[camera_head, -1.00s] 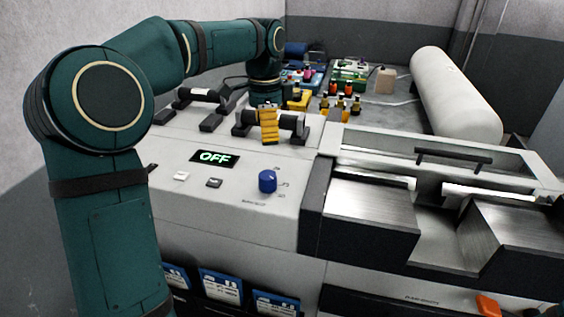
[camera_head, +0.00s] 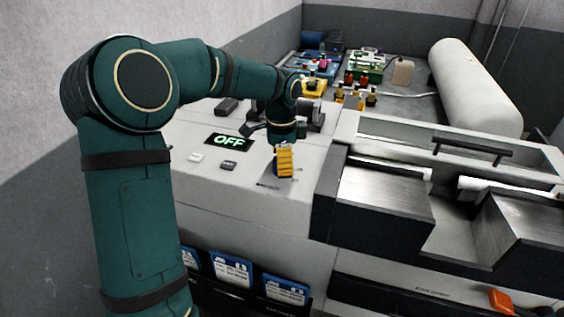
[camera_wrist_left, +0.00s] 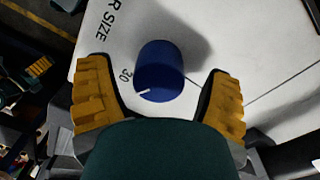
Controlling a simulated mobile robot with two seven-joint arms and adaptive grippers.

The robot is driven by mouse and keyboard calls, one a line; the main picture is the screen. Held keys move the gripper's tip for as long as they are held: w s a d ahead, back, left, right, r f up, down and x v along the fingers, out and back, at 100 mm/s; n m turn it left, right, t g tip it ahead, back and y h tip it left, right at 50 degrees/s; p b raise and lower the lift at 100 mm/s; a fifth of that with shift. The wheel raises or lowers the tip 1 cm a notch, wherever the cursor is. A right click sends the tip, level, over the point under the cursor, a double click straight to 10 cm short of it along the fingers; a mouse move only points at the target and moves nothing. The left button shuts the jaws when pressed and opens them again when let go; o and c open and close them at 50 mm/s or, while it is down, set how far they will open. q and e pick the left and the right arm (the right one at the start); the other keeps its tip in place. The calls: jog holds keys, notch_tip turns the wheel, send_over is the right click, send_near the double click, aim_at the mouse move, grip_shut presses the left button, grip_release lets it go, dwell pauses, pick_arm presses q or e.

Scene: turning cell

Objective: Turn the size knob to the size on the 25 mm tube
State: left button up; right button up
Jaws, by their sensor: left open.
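The size knob is a blue cylinder (camera_wrist_left: 160,66) in the left wrist view, standing on the pale panel. Its white pointer line faces the lower left, near the printed "30". My left gripper (camera_wrist_left: 160,84) is open, with one yellow-padded finger on each side of the knob and visible gaps to it. In the head view the left gripper (camera_head: 284,160) points down over the panel and hides the knob. My right gripper is not in view.
A display (camera_head: 229,140) reads OFF, with two small buttons below it. A metal-topped machine section (camera_head: 385,205) stands to the right. Small bottles (camera_head: 355,99) and a white cylinder (camera_head: 475,88) are at the back. Blue cards (camera_head: 232,269) hang in front.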

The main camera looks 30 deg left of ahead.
pick_arm(q)
jog(key=shift+f, duration=0.15)
jog(key=c, duration=1.2)
jog(key=shift+c, duration=0.2)
